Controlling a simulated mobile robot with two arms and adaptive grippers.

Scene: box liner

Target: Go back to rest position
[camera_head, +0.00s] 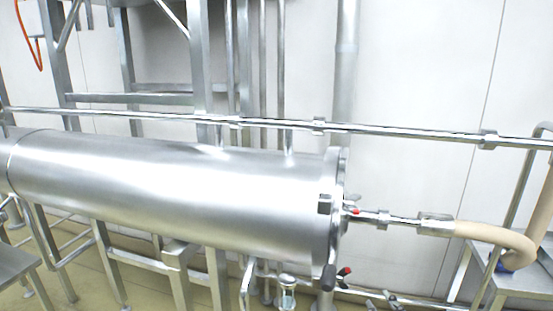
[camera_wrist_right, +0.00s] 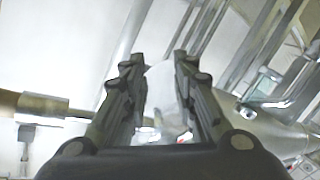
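Neither of my grippers shows in the head view. In the right wrist view my right gripper (camera_wrist_right: 160,75) has its two dark fingers apart, with a clear gap between them. Nothing is held between the fingers. Beyond the gap the wrist view shows pale and metal surfaces of the equipment, blurred. My left gripper is in neither view.
A large horizontal steel cylinder (camera_head: 180,185) on a metal frame fills the middle of the head view. A long pipe (camera_head: 400,132) runs above it. A beige hose (camera_head: 490,234) joins its right end fitting; a steel table (camera_head: 525,280) stands at right.

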